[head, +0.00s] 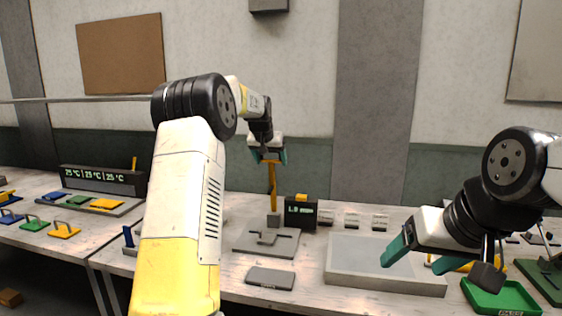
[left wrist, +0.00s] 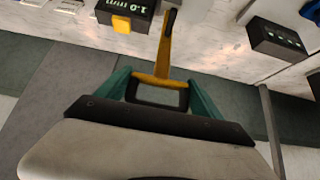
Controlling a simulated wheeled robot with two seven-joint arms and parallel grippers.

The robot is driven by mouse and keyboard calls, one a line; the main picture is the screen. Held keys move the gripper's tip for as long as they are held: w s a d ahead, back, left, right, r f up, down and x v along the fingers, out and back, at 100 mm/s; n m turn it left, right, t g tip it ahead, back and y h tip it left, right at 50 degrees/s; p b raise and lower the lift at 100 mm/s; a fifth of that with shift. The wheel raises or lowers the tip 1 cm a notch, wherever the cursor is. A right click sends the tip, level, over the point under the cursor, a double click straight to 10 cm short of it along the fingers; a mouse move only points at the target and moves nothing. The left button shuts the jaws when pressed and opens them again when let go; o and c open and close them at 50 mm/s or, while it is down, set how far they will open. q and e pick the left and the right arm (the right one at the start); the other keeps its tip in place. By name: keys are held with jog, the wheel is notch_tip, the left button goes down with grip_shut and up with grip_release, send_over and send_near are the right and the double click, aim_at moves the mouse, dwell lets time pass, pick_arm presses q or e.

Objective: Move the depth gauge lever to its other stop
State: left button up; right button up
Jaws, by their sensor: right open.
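The depth gauge has a grey base (head: 255,243) on the bench. A yellow lever (head: 272,178) rises nearly upright from it, below my left gripper. A dark display (head: 300,212) reading 1.0 mm stands beside it and also shows in the left wrist view (left wrist: 125,12). In the left wrist view the lever's yellow bar (left wrist: 162,55) runs up to the crosspiece between the teal fingers of my left gripper (left wrist: 158,82). The fingers flank the crosspiece; whether they press on it I cannot tell. My right gripper (head: 420,255) is open, above the grey tray's right side.
A shallow grey tray (head: 345,281) lies right of the gauge. A dark grey plate (head: 270,278) lies in front. A green tray (head: 480,302) is at far right. A temperature display (head: 100,178) stands at left, with coloured handled pieces (head: 62,230) nearby. My left arm hides part of the bench.

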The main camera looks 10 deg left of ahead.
pick_arm(q)
jog(key=shift+w+d+r, duration=0.25)
jog(key=shift+w+r, duration=0.1)
jog(key=o, duration=1.8)
jog(key=shift+w+f, duration=0.1)
jog(key=shift+c, duration=0.2)
jog(key=shift+f, duration=0.1)
jog(key=shift+a, duration=0.1)
jog(key=v, duration=0.8)
jog(key=shift+f, duration=0.15)
